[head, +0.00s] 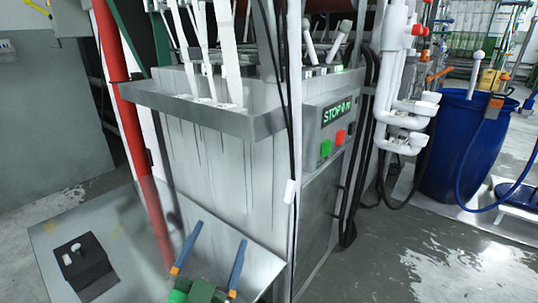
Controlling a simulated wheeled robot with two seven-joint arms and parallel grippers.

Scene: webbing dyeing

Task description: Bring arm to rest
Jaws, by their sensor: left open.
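My left gripper (218,233) shows at the bottom of the head view, left of the middle. Its two blue fingers with orange bases stand apart, and the gap between them is empty. Its green body is cut off by the bottom edge. Behind it stands a grey metal dyeing machine (205,165) with white webbing strips running up from its top ledge. I cannot tell whether the fingers touch the light panel behind them. My right gripper is not in view.
A control panel (336,112) with green and red buttons is on the machine's right side. A red post (118,60) stands at left. A black box (84,266) lies low at left. White pipes (392,90) and a blue barrel (460,145) stand at right. Wet floor is open at lower right.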

